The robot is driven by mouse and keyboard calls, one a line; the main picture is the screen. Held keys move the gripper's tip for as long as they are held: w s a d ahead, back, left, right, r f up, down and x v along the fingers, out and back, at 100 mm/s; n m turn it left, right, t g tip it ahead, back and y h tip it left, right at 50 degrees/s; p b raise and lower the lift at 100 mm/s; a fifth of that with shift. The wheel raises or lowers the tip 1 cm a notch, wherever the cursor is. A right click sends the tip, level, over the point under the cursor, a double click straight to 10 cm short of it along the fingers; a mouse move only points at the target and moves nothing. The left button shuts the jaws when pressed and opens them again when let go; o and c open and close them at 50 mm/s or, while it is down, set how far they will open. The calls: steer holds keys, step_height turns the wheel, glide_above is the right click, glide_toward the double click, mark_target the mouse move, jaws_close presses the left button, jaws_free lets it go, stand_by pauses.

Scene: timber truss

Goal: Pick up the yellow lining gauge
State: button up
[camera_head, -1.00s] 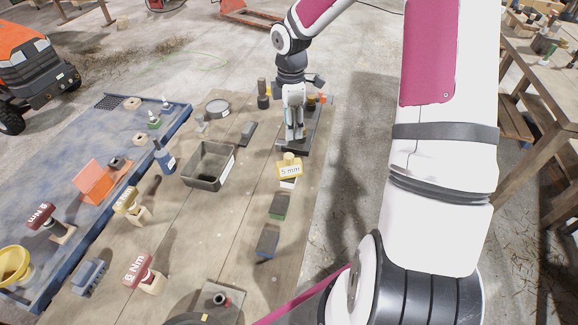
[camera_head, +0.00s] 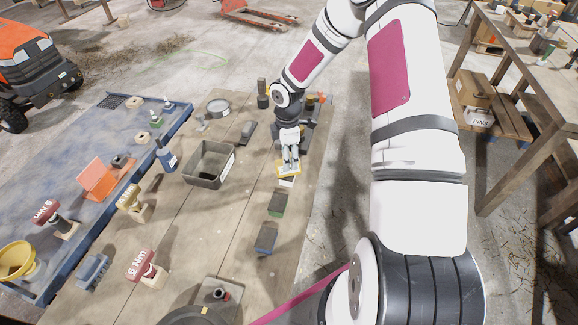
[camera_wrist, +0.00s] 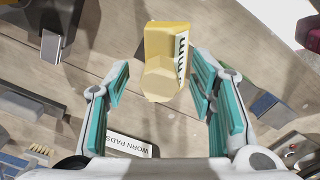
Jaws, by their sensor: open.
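The yellow lining gauge (camera_head: 283,174), labelled 5 mm in the earlier head view, stands on the timber bench top in line with several blocks. In the head view my gripper (camera_head: 290,165) is over it and hides most of it. In the wrist view the yellow gauge (camera_wrist: 165,50) shows a faceted knob and a white label with black print. My open gripper (camera_wrist: 160,82) has its teal-padded fingers on either side of the gauge, with gaps to both. Nothing is held.
A white "WORN PADS" label (camera_wrist: 128,145) lies near the left finger. Toward the front stand a green block (camera_head: 277,204) and a blue block (camera_head: 266,237). An open grey bin (camera_head: 207,165) is to the left. A dark-based object stands behind my gripper.

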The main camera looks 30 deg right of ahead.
steer(key=shift+f, duration=0.25)
jaws_close()
steer(key=shift+r, duration=0.1)
